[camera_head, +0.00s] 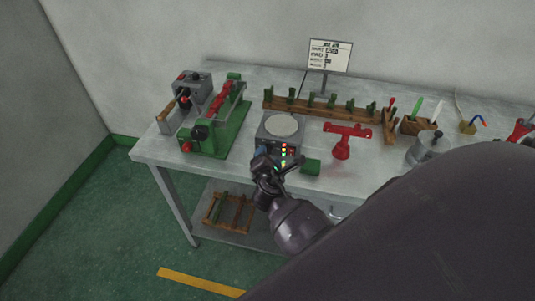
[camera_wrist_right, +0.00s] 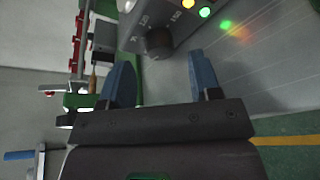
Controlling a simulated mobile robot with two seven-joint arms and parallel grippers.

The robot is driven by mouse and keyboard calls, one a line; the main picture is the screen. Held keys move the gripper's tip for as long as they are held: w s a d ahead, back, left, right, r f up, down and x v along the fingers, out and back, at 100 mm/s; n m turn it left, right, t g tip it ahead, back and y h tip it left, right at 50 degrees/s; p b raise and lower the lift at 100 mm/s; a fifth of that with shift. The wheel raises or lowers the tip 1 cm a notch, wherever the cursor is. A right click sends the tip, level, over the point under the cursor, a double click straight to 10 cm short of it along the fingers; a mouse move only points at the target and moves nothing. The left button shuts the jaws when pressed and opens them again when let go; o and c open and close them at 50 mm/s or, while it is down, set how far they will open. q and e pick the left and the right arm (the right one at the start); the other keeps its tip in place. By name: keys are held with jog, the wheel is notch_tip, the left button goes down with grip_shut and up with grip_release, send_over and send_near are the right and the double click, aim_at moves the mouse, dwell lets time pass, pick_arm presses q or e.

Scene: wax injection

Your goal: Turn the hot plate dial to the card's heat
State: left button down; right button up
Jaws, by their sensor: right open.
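The hot plate (camera_head: 268,130) is a grey box with a round pale top near the front of the table. Lit green, yellow and red lamps show on its front. Its dark round dial (camera_wrist_right: 158,43) shows in the right wrist view, on the panel beside small markings. In the head view my gripper hides the dial. My right gripper (camera_wrist_right: 160,78) is open, its two blue fingers apart and pointing toward the dial, with nothing between them. It also shows in front of the hot plate in the head view (camera_head: 270,168). The card (camera_head: 329,55) stands behind; its text is too small to read surely.
A green-and-grey machine (camera_head: 222,125) stands left of the hot plate. A red stand (camera_head: 345,138) is to its right, with a green block (camera_head: 310,167) nearer the front edge. A wooden rack (camera_head: 320,108) lies behind. A lower shelf holds a wooden frame (camera_head: 229,212).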

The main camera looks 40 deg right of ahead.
jog(key=v, duration=0.8)
